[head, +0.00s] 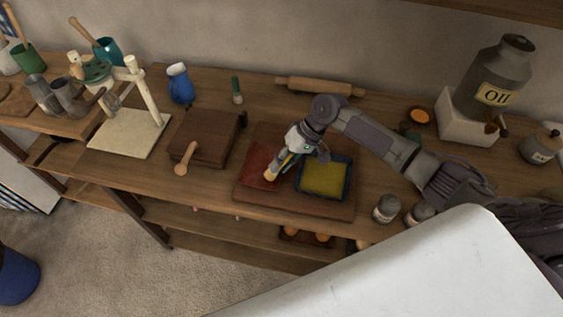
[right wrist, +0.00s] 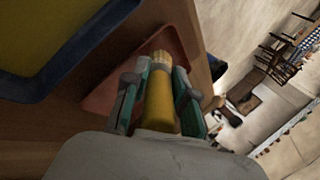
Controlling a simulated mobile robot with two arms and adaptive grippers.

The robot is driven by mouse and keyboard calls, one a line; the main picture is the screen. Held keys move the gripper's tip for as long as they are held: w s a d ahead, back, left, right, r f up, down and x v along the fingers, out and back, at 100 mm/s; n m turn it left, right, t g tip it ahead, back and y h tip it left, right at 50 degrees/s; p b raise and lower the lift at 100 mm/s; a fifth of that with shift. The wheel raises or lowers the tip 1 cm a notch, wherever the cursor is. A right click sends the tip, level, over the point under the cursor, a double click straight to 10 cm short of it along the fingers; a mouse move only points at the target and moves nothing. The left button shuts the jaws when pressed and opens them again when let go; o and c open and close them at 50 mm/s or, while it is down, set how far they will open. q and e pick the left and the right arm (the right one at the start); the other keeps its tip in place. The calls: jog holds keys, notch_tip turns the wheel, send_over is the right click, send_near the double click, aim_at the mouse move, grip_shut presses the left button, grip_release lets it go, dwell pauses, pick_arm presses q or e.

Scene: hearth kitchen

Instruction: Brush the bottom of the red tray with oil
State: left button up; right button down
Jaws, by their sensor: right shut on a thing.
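The red tray (head: 259,163) lies on a brown board (head: 290,201) on the wooden counter; its reddish surface also shows in the right wrist view (right wrist: 106,96). My right gripper (head: 286,163) is over the tray's right part and hides some of it. It is shut on a brush with a yellow handle (right wrist: 158,104), between green finger pads. The pale bristles (right wrist: 162,59) point toward the red tray; I cannot tell whether they touch it. A blue tray (head: 347,184) with a yellow inside stands right of the red one. My left gripper is not in view.
An oil can (head: 495,80) stands on a pale block (head: 465,122) at the back right. A rolling pin (head: 318,87) lies at the back. A brown box (head: 204,137) is left of the board, and several small jars (head: 387,208) are at the front right.

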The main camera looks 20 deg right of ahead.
jog(key=shift+f, duration=0.4)
jog(key=shift+d, duration=0.1)
